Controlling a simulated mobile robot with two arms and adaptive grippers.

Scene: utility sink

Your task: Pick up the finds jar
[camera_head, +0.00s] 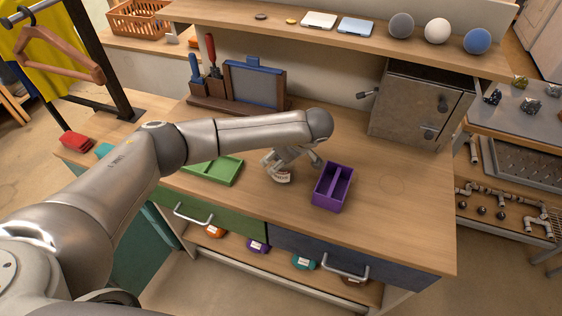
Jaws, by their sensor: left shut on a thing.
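My left arm reaches in from the left over the wooden worktop. Its gripper (281,170) points down between the green tray and the purple box and is shut on a small jar (282,178). The jar has a pale label-like side and a brownish edge, and the fingers hide part of it. I cannot tell whether it touches the worktop or hangs just above it. My right gripper is not in view.
A purple divided box (348,190) stands right of the gripper; a green tray (228,172) lies left. A metal cabinet (408,108) stands at the back right. Several coloured labelled jars, one orange (214,231), sit on the shelf below. The worktop's right front is clear.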

